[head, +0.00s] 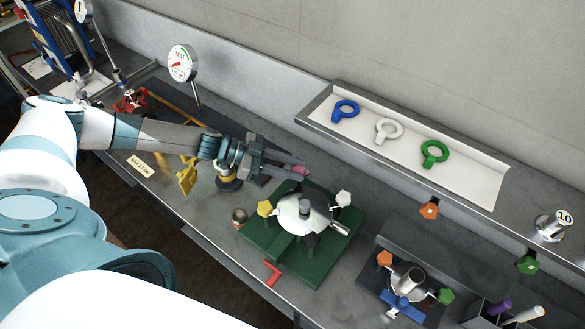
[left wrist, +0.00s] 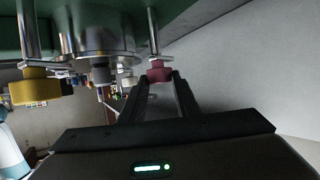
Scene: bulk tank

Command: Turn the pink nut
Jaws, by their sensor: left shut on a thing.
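The pink nut (head: 299,169) sits at the back left of the round silver fixture (head: 290,212) on the green base (head: 325,262). My left gripper (head: 297,170) reaches in from the left and is shut on the pink nut. In the left wrist view the nut (left wrist: 159,72) shows between the tips of my left gripper (left wrist: 160,80), on a metal stud. The yellow nut (head: 265,208) and the white nut (head: 343,198) are on the same fixture, and a black nut (head: 311,240) is at its front. My right gripper is not in view.
A red angled handle (head: 272,272) lies at the green base's front edge. A second fixture with orange, green and blue parts (head: 404,285) stands at the right. A shelf tray (head: 470,184) holds blue, white and green ring keys. A gauge (head: 182,63) stands behind my left arm.

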